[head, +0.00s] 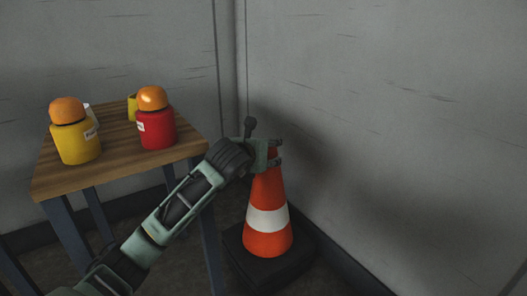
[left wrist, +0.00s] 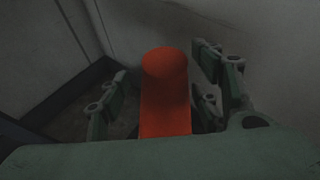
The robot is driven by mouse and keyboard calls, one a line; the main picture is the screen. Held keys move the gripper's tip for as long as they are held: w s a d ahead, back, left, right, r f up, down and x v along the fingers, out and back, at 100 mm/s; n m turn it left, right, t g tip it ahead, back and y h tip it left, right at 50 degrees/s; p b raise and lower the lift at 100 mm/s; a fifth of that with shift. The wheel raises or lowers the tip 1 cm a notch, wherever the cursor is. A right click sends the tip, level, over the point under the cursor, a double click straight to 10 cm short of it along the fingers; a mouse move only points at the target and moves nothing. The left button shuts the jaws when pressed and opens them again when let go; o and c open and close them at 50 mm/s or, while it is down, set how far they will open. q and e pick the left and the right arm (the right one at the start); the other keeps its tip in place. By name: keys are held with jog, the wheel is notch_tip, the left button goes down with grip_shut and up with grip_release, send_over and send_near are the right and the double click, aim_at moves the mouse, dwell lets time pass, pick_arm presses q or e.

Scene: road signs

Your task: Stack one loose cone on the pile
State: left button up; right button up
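An orange cone with a white band (head: 268,220) stands upright on a dark square base in the corner of the room. Only this one cone shows; I cannot tell whether it is a loose one or the pile. My left gripper (head: 272,153) is at the cone's top, with its fingers around the tip. In the left wrist view the orange cone top (left wrist: 165,95) lies between the spread fingers of my left gripper (left wrist: 163,100), with gaps visible at the sides. My right gripper is not in view.
A wooden table (head: 110,168) with dark legs stands left of the cone, close to my left arm. It bears a yellow jar (head: 75,142) and a red jar (head: 157,129), both with orange tops, and partly hidden items behind. Grey walls stand close behind and right of the cone.

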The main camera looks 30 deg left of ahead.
pick_arm(q)
jog(key=shift+f, duration=0.4)
jog(key=shift+r+v, duration=0.1)
jog(key=shift+v, duration=1.85)
jog(key=shift+r+v, duration=0.15)
jog(key=shift+v, duration=1.8)
jog(key=shift+w, duration=0.15)
